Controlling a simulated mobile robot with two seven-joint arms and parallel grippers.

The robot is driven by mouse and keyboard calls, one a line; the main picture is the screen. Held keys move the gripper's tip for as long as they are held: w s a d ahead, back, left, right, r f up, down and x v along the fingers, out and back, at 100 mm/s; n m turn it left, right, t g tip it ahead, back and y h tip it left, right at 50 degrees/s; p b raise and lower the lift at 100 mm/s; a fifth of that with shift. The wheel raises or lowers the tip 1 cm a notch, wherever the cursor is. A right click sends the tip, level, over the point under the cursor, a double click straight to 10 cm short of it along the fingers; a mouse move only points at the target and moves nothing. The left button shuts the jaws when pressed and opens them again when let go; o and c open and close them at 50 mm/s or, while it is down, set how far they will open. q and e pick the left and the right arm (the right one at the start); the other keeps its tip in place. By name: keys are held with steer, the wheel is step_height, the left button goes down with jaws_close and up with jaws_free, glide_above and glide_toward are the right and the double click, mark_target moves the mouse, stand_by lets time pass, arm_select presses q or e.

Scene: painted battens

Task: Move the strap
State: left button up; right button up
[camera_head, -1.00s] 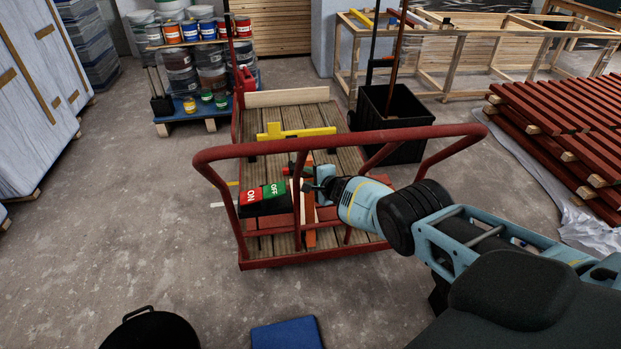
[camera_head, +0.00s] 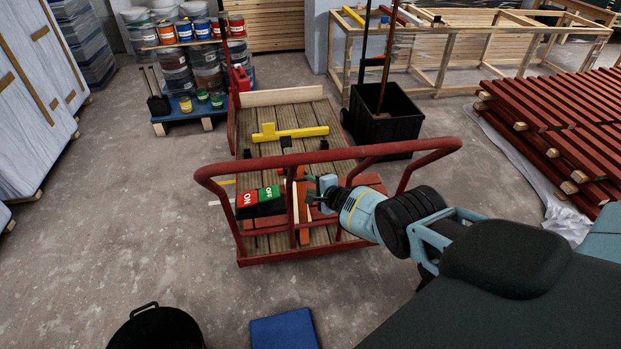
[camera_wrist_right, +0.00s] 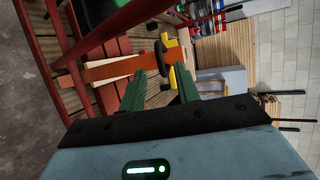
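No strap can be made out for certain. A black loop (camera_wrist_right: 161,58) stands beyond the fingertips in the right wrist view, at the end of an orange-brown bar (camera_wrist_right: 115,68); it may be the strap. In the head view an orange upright piece (camera_head: 303,205) stands behind the red cart handle (camera_head: 330,155). My right gripper (camera_head: 309,188) is beside this piece, over the cart. In the wrist view its green fingers (camera_wrist_right: 158,84) are apart with nothing clearly between them. My left gripper is out of view.
The cart's plank deck (camera_head: 305,115) carries a yellow piece (camera_head: 290,134) and a red-green ON/OFF box (camera_head: 258,201). A black bin (camera_head: 385,120) stands right of the cart. Red battens (camera_head: 550,125) are stacked further right. A blue mat (camera_head: 284,332) and black bucket (camera_head: 155,328) are in front.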

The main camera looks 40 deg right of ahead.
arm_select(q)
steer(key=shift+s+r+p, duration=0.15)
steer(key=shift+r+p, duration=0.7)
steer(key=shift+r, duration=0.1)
arm_select(e)
steer(key=shift+v, duration=1.1)
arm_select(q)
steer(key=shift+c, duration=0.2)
